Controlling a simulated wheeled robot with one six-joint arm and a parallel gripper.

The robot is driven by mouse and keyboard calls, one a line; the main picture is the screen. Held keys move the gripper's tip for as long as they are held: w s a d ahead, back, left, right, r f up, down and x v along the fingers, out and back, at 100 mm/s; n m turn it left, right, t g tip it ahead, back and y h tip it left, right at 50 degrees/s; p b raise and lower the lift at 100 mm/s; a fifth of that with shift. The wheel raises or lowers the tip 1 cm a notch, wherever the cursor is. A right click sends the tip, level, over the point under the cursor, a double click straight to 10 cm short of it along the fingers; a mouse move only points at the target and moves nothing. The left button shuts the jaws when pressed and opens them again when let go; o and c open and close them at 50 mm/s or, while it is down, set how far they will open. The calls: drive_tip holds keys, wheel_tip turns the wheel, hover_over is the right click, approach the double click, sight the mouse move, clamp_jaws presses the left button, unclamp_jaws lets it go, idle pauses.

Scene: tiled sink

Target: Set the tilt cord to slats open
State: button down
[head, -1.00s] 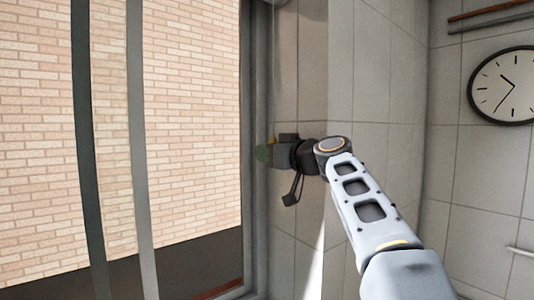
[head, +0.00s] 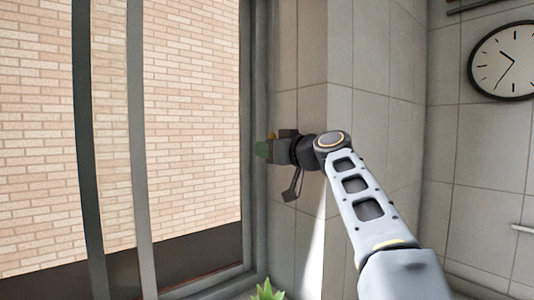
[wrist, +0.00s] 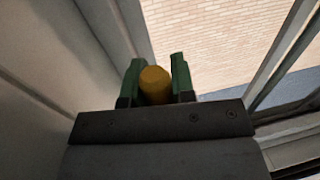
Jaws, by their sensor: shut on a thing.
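My gripper (wrist: 157,82) has green fingertips and is shut on a yellow-brown rounded piece (wrist: 155,84), which looks like the end of the tilt cord. It sits between the two fingers in the wrist view. In the head view my gripper (head: 264,149) is at the right side of the window frame, by the tiled wall, and only a sliver of the yellow piece shows above it. The cord itself and the slats cannot be made out in either view.
A window with dark upright bars (head: 141,150) stands at the left, with a brick wall (head: 190,120) beyond. A tiled wall (head: 385,60) and a round clock (head: 507,60) are at the right. A green plant (head: 267,291) shows at the bottom edge.

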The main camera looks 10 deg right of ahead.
wheel_tip(320, 180, down, 3)
drive_tip(key=shift+w+f+b, duration=0.1)
drive_tip(key=shift+b, duration=0.95)
drive_tip(key=c, duration=0.9)
unclamp_jaws()
drive_tip(key=shift+c, duration=0.2)
drive_tip(key=shift+r, duration=0.25)
